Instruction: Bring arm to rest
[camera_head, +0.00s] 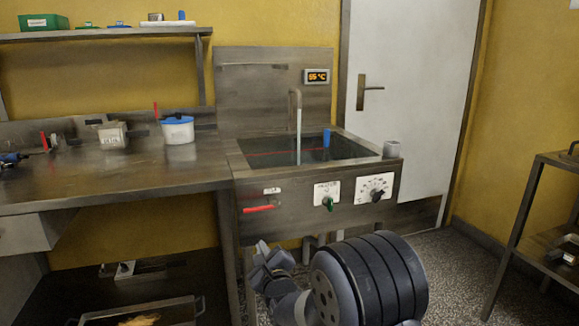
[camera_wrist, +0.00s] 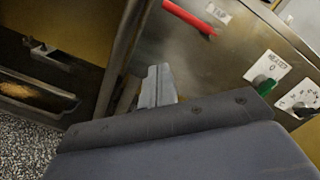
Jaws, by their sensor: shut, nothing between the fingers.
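My arm shows at the bottom centre of the head view, folded low in front of the sink unit (camera_head: 285,212). My gripper (camera_head: 262,248) is just below the front panel, left of the large dark ribbed part of my arm. In the wrist view my gripper (camera_wrist: 157,82) has its fingers together, with nothing between them. It points toward the space under the panel, below the red lever (camera_wrist: 190,18). The red lever also shows in the head view (camera_head: 259,209), above my gripper and apart from it.
A steel worktable (camera_head: 100,180) stands left of the sink, with a tray (camera_head: 145,314) on its lower shelf. A green knob (camera_head: 328,204) and a dial (camera_head: 375,190) are on the panel. A dark rack (camera_head: 515,235) stands at right. Floor between is clear.

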